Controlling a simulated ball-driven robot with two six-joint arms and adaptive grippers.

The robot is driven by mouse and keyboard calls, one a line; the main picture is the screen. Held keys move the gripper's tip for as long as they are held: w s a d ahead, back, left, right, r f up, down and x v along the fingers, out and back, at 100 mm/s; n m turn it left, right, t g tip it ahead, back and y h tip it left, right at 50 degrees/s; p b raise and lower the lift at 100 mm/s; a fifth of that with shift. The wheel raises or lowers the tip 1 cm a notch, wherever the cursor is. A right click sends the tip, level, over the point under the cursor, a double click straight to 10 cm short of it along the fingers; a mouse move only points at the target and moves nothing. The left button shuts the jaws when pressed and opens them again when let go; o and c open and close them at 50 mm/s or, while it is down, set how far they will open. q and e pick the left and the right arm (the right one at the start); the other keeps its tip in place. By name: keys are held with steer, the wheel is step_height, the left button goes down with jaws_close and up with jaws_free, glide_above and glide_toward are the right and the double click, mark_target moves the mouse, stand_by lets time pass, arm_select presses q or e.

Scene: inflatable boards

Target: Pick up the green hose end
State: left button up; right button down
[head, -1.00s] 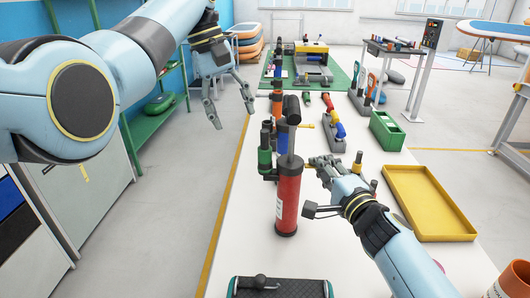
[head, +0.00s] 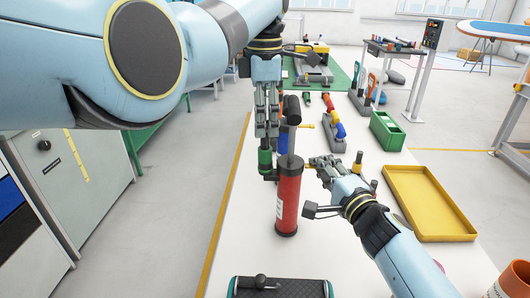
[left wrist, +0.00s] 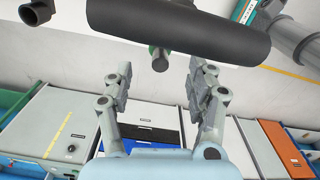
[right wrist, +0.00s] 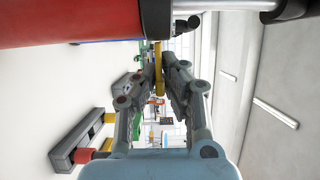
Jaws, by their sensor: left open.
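The green hose end (head: 265,160) stands upright at the left side of the red pump (head: 288,200). My left gripper (head: 266,135) points down just above it, fingers apart, nothing held. In the left wrist view, a small dark-green tip (left wrist: 160,58) lies ahead between the open fingers, below the dark pump handle (left wrist: 180,28). My right gripper (head: 316,163) is on the pump's right side. In the right wrist view its fingers are close together around a thin yellow bar (right wrist: 158,65).
A yellow tray (head: 430,203) and a green box (head: 386,130) lie on the white table to the right. A dark foot plate (head: 280,288) is at the front. Left of the table is open floor.

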mark_target(264, 148)
arm_select(q)
step_height(264, 148, down, 8)
steer(key=shift+r, duration=0.1)
arm_select(e)
steer(key=shift+s+f, duration=0.1)
steer(key=shift+f, duration=0.15)
arm_select(q)
steer(key=shift+c, duration=0.2)
steer(key=c, duration=1.1)
steer(key=shift+r, duration=0.1)
step_height(264, 148, up, 18)
steer(key=shift+f, duration=0.1)
steer(key=shift+w, duration=0.1)
arm_select(e)
steer(key=c, duration=1.4)
jaws_free()
steer(key=shift+r, duration=0.1)
